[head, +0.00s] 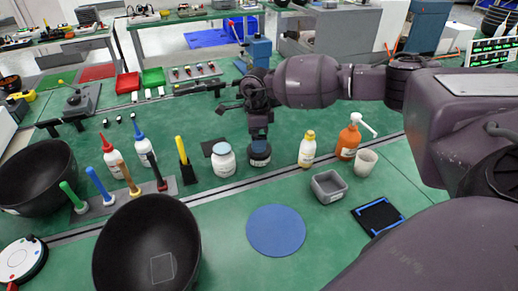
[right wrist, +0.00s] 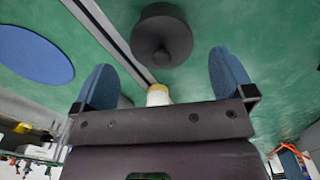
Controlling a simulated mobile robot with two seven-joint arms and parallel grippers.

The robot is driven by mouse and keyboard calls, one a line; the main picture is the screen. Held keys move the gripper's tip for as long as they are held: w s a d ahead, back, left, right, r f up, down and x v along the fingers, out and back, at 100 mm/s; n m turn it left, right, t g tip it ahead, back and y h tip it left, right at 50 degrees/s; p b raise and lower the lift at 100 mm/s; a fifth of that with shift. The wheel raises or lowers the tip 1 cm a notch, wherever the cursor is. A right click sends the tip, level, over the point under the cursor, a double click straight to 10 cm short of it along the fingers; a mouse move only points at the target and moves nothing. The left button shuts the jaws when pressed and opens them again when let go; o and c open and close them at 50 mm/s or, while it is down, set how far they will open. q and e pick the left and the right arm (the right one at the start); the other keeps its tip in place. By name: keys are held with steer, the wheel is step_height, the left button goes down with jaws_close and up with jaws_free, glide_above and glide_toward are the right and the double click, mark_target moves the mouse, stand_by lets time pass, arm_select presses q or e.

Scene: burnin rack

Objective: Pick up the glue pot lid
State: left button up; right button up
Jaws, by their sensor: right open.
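The glue pot (head: 260,158) is a small dark round pot with a pale label band. It stands on the green bench, right of a white jar. Its lid (right wrist: 162,36) shows in the right wrist view as a dark grey disc with a central knob. My right gripper (head: 258,132) is close above the pot in the head view and hides part of the lid. In the right wrist view its two blue fingers (right wrist: 162,66) are spread apart and empty, with the lid just beyond their tips. My left gripper is not in view.
The white jar (head: 223,161) stands close left of the pot. A yellow-capped bottle (head: 306,152), an orange pump bottle (head: 349,138) and a grey tray (head: 329,187) are to the right. A blue disc (head: 276,231) lies in front. Black bowls (head: 130,235) fill the left.

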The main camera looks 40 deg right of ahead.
step_height(320, 180, down, 4)
steer(key=shift+d+f, duration=0.15)
steer(key=c, duration=0.8)
